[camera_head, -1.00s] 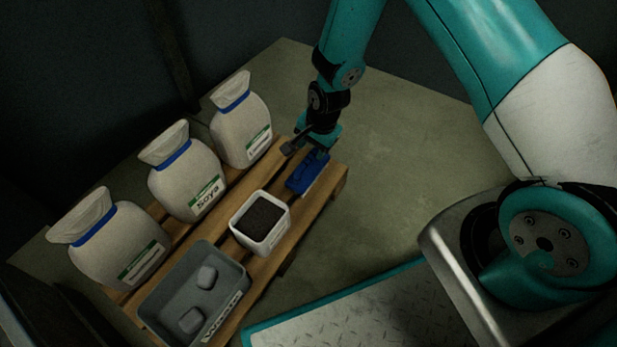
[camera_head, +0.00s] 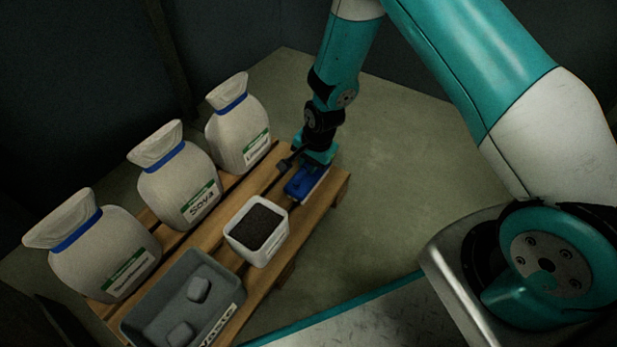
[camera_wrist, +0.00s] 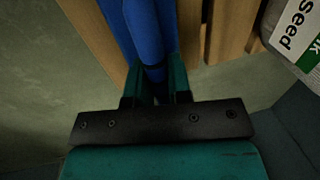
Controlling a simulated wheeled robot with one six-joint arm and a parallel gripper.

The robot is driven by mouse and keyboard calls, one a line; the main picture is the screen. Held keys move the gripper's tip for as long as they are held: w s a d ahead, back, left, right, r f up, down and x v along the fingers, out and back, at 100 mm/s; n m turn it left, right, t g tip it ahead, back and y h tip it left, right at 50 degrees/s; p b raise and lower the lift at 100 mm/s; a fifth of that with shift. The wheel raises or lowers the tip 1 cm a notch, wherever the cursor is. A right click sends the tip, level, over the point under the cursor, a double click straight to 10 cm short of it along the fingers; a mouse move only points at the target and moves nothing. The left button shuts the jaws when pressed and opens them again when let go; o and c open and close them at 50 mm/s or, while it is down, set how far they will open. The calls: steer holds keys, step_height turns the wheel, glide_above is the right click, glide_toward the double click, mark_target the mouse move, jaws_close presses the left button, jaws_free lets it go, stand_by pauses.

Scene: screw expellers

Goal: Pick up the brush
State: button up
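The blue brush (camera_head: 305,182) lies on the wooden pallet near its far right end, partly hidden under my gripper in the head view. In the wrist view its blue handle (camera_wrist: 146,30) runs down between the two teal fingers of my gripper (camera_wrist: 155,85). My gripper (camera_head: 314,160) points down at the brush from above. The fingers stand close on either side of the handle, and I cannot tell whether they press on it.
On the pallet (camera_head: 322,205) stand a white box of dark material (camera_head: 236,238), a grey bin with two pale lumps (camera_head: 160,285) and three labelled sacks (camera_head: 180,185). One sack (camera_wrist: 296,35) shows close by in the wrist view. The floor to the right (camera_head: 400,185) is clear.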

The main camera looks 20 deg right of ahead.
jaws_close()
steer(key=shift+r, duration=0.15)
step_height(320, 180, up, 20)
steer(key=p, duration=1.1)
steer(key=shift+c, duration=0.3)
jaws_free()
jaws_close()
